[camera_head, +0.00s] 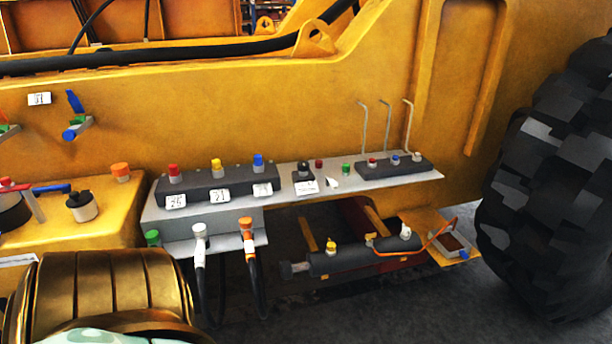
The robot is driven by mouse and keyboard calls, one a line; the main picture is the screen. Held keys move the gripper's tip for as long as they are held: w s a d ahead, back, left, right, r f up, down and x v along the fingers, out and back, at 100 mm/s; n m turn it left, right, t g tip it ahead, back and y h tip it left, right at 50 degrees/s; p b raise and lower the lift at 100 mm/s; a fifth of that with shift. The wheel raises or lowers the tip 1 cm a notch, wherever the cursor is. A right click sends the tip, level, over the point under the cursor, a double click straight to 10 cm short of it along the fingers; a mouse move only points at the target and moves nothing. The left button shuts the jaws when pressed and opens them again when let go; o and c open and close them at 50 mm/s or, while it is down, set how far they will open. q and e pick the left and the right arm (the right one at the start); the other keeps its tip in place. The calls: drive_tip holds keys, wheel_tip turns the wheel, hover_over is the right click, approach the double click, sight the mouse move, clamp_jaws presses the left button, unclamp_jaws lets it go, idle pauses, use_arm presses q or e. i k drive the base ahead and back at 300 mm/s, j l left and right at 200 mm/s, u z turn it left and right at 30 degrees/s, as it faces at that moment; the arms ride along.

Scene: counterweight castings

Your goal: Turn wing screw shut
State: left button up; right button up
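No part can be made out for certain as the wing screw; the small fittings are too small to tell. A small white piece (333,182) sits on the grey shelf (400,180), just right of a small dark labelled block (303,180). A white fitting (405,231) stands on the right end of a black cylinder (350,259) below the shelf, and a yellow fitting (331,247) stands nearer its left end. Whether any of these is open or shut cannot be told. Neither of my grippers shows in the head view.
A long dark block (218,186) with red, yellow and blue caps lies on the shelf's left. Three thin upright levers (386,125) rise behind a right-hand block (395,168). Two black hoses (257,285) hang below. A big tyre (550,190) bounds the right.

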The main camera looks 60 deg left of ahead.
sight(370, 236)
drive_tip(key=u, duration=1.35)
